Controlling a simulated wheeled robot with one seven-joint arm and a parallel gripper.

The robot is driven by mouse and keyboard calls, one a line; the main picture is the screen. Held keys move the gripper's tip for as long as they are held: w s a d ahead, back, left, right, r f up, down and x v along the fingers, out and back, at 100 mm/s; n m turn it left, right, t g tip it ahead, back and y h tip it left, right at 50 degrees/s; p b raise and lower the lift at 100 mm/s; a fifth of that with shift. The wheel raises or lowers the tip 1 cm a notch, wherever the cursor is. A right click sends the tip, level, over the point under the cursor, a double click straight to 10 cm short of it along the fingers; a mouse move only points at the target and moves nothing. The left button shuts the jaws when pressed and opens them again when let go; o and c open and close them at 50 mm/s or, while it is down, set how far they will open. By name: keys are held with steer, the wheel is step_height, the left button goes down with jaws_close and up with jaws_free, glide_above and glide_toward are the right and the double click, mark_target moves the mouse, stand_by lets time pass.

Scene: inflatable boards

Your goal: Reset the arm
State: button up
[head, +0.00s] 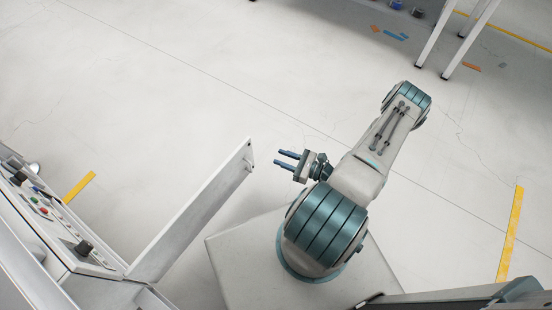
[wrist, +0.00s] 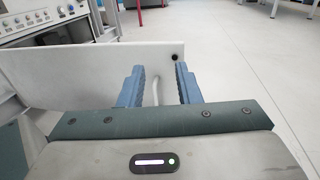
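My gripper (head: 287,159) is in the middle of the head view, beside my folded arm, with its two blue fingers pointing left. The fingers stand apart with a gap and nothing is held between them. In the wrist view my gripper (wrist: 160,85) also shows its two blue fingers apart. Ahead of it is a white panel (head: 195,215), which stands out from the machine at the left. The fingertips are close to the panel's free end but appear apart from it in the head view. The panel also shows in the wrist view (wrist: 60,75), behind the fingers.
A control console (head: 50,215) with buttons and knobs stands at the lower left. Table legs (head: 465,40) stand at the upper right. Yellow floor strips (head: 511,235) mark the floor. The floor (head: 210,95) beyond the panel is clear.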

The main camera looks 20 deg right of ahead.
steer(key=shift+r, duration=0.1)
stand_by(0.5)
steer(key=a+r+n+g+h+p, duration=0.1)
steer(key=a+r+n+g+p, duration=0.4)
steer(key=r, duration=1.2)
steer(key=r+n+g+p, duration=0.6)
steer(key=r+n+g, duration=0.45)
steer(key=r, duration=0.65)
steer(key=s+a+r+n+t+h+p, duration=0.1)
steer(key=s+r+n+h+p, duration=0.2)
steer(key=r, duration=0.7)
steer(key=s+a+r+n+t+h+p, duration=0.1)
steer(key=s+r+n+t+h+p, duration=0.1)
steer(key=r, duration=0.9)
steer(key=s+a+r+n+t+h+p, duration=0.1)
steer(key=s+r+n+h+p, duration=0.3)
steer(key=r, duration=0.6)
steer(key=n+t+h+p, duration=0.1)
steer(key=n+h+p, duration=0.1)
steer(key=p, duration=0.1)
steer(key=shift+s+a+r+n, duration=0.2)
steer(key=shift+a+r+n, duration=0.1)
steer(key=shift+n, duration=0.05)
